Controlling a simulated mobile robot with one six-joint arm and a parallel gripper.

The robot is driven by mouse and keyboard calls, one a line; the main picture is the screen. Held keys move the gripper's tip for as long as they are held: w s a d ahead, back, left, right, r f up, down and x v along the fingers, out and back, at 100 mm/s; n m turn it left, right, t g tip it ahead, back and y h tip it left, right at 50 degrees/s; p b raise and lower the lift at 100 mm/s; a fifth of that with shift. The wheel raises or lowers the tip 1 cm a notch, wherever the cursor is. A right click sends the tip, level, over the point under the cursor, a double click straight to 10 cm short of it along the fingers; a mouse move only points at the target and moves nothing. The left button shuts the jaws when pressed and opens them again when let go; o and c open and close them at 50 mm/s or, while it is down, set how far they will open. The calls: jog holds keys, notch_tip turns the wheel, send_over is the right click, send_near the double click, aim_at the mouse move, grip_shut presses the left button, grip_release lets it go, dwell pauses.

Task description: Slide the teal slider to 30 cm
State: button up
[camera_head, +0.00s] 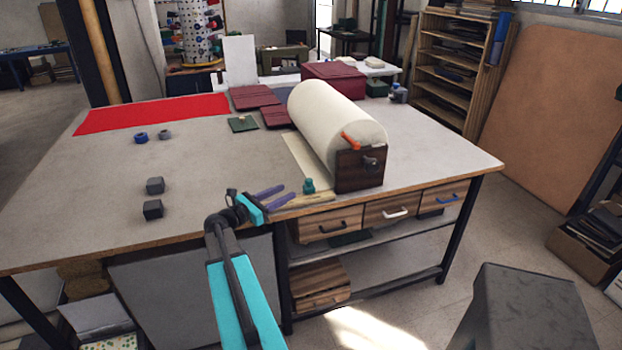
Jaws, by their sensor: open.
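The teal slider (309,187) is a small knob standing upright on a pale wooden strip (318,199) along the table's front edge. It sits near the front left of the big cream roll. Scale marks on the strip are too small to read. My gripper (289,191) is open, with two purple fingers pointing right toward the slider. The fingertips are just left of the slider, and no contact shows. Part of the strip is hidden behind the gripper.
The cream roll (335,118) with a dark wooden end block (360,169) and orange handle (351,141) stands right of the slider. Two dark grey cubes (153,209) lie on the left. Drawers (330,224) are below the edge. The table's left middle is mostly clear.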

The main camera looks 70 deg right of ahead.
aim_at(306, 182)
jog(key=p+x, duration=0.4)
jog(key=x, duration=0.8)
jog(key=shift+s+d, duration=0.1)
jog(key=shift+d, duration=0.05)
jog(key=shift+c, duration=0.2)
jog(key=shift+r, duration=0.1)
grip_shut()
